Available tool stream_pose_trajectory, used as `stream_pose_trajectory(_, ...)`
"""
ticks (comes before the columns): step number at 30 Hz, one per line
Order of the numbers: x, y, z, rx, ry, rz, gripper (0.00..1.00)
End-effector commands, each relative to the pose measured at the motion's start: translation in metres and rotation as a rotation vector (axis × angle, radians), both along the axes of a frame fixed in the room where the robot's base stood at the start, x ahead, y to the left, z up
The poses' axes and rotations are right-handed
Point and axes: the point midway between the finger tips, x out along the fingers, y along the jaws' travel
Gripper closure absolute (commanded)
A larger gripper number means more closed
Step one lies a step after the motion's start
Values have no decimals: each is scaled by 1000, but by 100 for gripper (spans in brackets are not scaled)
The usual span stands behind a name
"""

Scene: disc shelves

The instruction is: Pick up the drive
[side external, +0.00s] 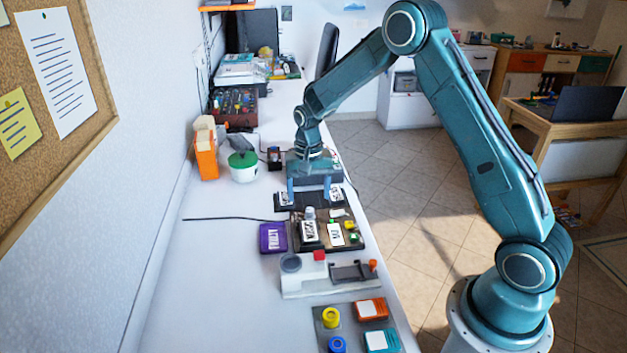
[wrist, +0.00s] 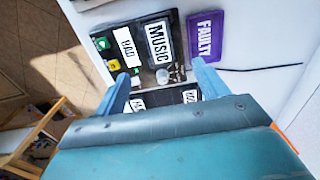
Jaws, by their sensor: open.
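My gripper (side external: 309,188) points down over a dark tray with white labels (side external: 283,199). Its two blue fingers are spread and nothing is held between them. In the wrist view the fingertips of my gripper (wrist: 160,72) are wide apart, with small silvery parts (wrist: 163,76) between them. Beyond the fingertips, a dark tray holds a block labelled MUSIC (wrist: 158,40) and another white-labelled block (wrist: 125,41). An orange labelled block (side external: 370,309) and a teal labelled block (side external: 382,341) lie at the near end of the bench. I cannot tell which item is the drive.
A purple FAULTY tray (wrist: 206,36) lies beside the MUSIC tray. A white fixture with a grey disc and red button (side external: 318,274) stands nearer. Yellow (side external: 331,317) and blue (side external: 337,345) round pieces sit at the near end.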

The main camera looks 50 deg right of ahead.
Motion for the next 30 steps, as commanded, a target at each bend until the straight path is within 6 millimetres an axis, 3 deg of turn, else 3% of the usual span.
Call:
stream_pose_trajectory(12,-1,0,-60,1,4,1,27)
stream_pose_trajectory(30,-1,-1,-85,1,4,0,27)
